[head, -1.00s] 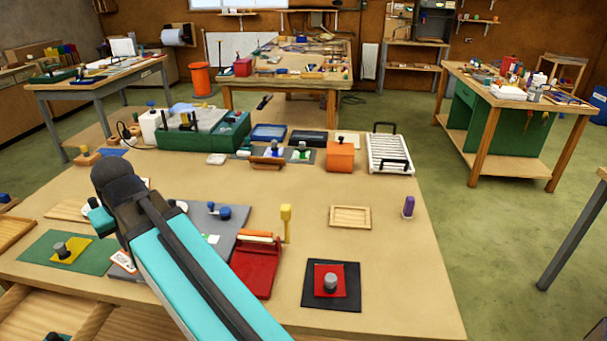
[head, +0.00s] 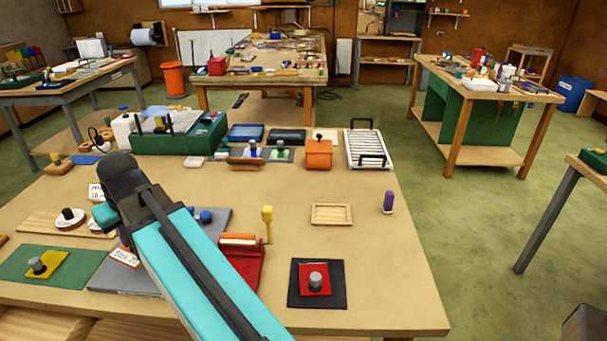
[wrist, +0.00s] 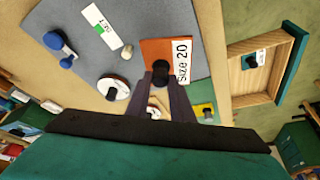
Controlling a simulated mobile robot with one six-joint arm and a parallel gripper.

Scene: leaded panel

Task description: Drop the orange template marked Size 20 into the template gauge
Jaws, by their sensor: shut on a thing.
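In the wrist view my gripper (wrist: 162,80) is shut on the black knob of the orange template (wrist: 160,50). The template's white label reads "Size 20". The template is over the right edge of a grey board (wrist: 150,18); I cannot tell if it touches. In the head view my gripper (head: 105,215) is at the left of the table, hiding most of the template; its "Size 20" label (head: 125,257) shows beside my arm. The grey board (head: 218,216) is partly behind my arm. I cannot tell which thing is the template gauge.
A blue-knobbed piece (wrist: 60,48) and a white labelled strip (wrist: 102,25) lie on the board. A white disc (head: 70,218), yellow template (head: 45,263) and red tray (head: 245,262) are nearby. A red template (head: 314,281) lies right on a black plate. The table's right front is mostly clear.

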